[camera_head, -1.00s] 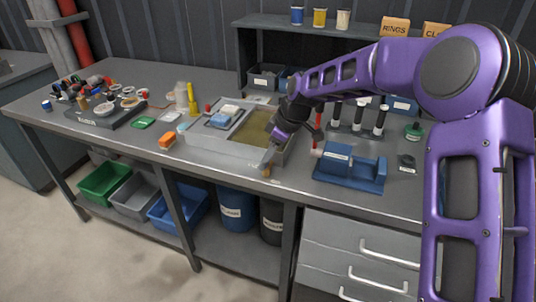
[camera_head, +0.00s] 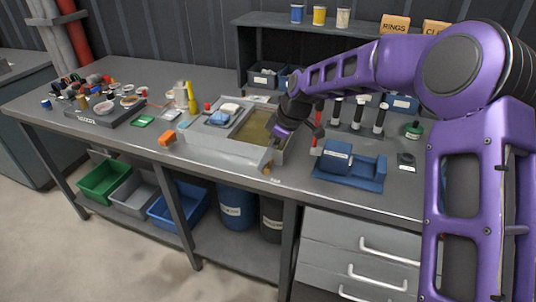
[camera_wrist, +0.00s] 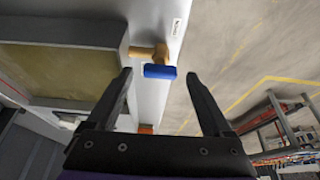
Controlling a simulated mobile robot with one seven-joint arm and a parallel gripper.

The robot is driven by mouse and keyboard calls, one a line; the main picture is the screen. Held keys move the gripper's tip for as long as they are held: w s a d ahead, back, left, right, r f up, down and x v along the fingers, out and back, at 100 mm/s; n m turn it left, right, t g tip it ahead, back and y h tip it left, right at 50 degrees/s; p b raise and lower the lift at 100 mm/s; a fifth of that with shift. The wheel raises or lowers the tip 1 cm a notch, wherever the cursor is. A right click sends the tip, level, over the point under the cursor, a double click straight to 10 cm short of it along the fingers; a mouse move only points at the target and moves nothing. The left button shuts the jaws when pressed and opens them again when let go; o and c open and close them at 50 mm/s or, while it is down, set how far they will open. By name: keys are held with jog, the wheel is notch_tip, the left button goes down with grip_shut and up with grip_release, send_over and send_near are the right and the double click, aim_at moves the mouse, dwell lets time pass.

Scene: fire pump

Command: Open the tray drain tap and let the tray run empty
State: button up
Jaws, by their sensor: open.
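The tray (camera_head: 225,147) sits at the front middle of the bench, with brownish liquid (camera_head: 256,128) in its right part; the liquid also shows in the wrist view (camera_wrist: 55,72). The drain tap (camera_wrist: 152,52) is a brass body on the tray's outer wall with a blue handle (camera_wrist: 160,71). In the head view the tap (camera_head: 267,170) is small at the tray's front right corner. My gripper (camera_wrist: 158,80) is open, its two dark fingers apart on either side of the blue handle in the picture. I cannot tell whether they touch it. In the head view my gripper (camera_head: 272,150) is over the tray's right end.
A blue fixture (camera_head: 350,168) stands right of the tray, close to my arm. A red upright piece (camera_head: 318,128) is just beside my wrist. A blue drum (camera_head: 236,208) and a dark drum (camera_head: 272,220) stand below the bench edge. An orange block (camera_head: 167,138) lies left of the tray.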

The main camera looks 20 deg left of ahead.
jog(key=p+v, duration=0.1)
jog(key=v, duration=1.6)
